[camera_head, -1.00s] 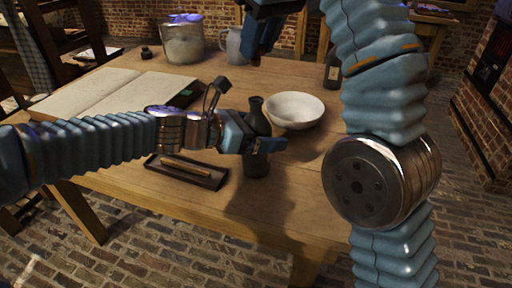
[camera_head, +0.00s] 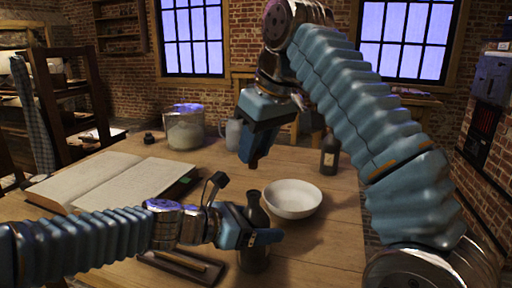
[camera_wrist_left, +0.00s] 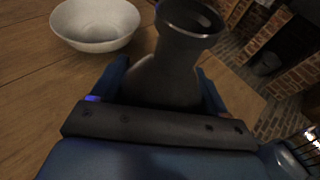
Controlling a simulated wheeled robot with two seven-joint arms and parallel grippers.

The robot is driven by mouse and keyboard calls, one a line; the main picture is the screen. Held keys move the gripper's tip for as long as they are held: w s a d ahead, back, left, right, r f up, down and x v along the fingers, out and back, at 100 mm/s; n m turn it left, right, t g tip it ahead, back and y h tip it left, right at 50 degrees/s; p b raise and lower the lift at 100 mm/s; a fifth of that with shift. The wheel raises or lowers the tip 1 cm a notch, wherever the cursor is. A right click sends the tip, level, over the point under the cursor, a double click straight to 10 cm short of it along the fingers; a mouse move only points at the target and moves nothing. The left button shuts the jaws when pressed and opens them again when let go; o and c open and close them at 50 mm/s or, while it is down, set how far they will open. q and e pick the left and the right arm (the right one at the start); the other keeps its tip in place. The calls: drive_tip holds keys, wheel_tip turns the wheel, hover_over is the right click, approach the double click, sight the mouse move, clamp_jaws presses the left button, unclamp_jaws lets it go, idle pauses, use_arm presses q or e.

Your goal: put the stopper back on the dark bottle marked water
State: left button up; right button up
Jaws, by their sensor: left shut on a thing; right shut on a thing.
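A dark bottle (camera_head: 254,257) stands upright near the table's front. Its open, unstoppered mouth shows in the left wrist view (camera_wrist_left: 190,18). My left gripper (camera_head: 262,238) is shut around the bottle below its neck. No marking shows on the side I see. My right gripper (camera_head: 256,155) points down, above and behind the bottle's mouth in the head view, apart from it. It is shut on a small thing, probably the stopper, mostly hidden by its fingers. Another dark bottle (camera_head: 330,158) with a pale label stands farther back at the right.
A white bowl (camera_head: 293,199) is close behind and right of the held bottle; it also shows in the wrist view (camera_wrist_left: 97,28). An open book (camera_head: 105,182), a dark tray (camera_head: 205,274), a glass jar (camera_head: 184,128) and a jug (camera_head: 232,135) are on the table (camera_head: 330,235).

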sight(259, 161)
drive_tip(key=shift+s+f, duration=0.1)
drive_tip(key=shift+f, duration=1.65)
drive_tip(key=shift+f, duration=0.1)
drive_tip(key=shift+f, duration=0.8)
drive_tip(key=shift+f, duration=0.6)
drive_tip(key=o, duration=1.1)
drive_tip(key=shift+c, duration=0.2)
drive_tip(key=v, duration=0.7)
drive_tip(key=shift+r, duration=0.15)
drive_tip(key=shift+s+d, duration=0.1)
